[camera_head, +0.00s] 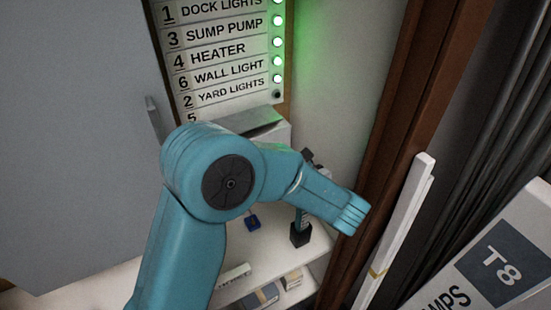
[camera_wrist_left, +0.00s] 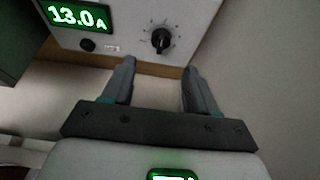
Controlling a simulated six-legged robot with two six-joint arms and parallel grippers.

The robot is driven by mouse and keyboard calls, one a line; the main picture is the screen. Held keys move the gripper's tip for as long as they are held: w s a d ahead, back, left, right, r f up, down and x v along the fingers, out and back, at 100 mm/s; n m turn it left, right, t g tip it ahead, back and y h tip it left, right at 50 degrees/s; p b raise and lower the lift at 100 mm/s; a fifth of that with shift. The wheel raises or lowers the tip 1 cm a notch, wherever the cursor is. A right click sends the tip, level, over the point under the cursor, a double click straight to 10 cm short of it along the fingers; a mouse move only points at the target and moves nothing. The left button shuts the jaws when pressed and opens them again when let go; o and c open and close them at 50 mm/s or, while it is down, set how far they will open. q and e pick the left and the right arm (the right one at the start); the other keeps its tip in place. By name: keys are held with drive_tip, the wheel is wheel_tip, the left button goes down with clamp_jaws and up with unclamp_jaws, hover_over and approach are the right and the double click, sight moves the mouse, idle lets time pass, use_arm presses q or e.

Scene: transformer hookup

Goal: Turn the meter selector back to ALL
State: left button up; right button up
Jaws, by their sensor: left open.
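In the left wrist view, the meter (camera_wrist_left: 125,38) has a lit green display (camera_wrist_left: 78,17) reading 13.0A. Its black selector knob (camera_wrist_left: 161,40) sits to the right of the display, with small marks around it that are too small to read. My left gripper (camera_wrist_left: 160,66) is open and empty. Its two fingers lie below the knob in the picture, one to each side of it, and do not touch it. In the head view, my teal left arm covers much of the middle, and the knob is hidden there. My right gripper is not in view.
In the head view, a labelled panel (camera_head: 222,50) with a column of lights stands at the back. A grey cabinet door (camera_head: 75,130) is on the left. A brown post (camera_head: 400,110) and a white T8 box (camera_head: 490,270) are on the right. Small items lie on the shelf below.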

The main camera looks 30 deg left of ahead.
use_arm(q)
drive_tip(key=p+x, duration=0.1)
drive_tip(key=x, duration=0.7)
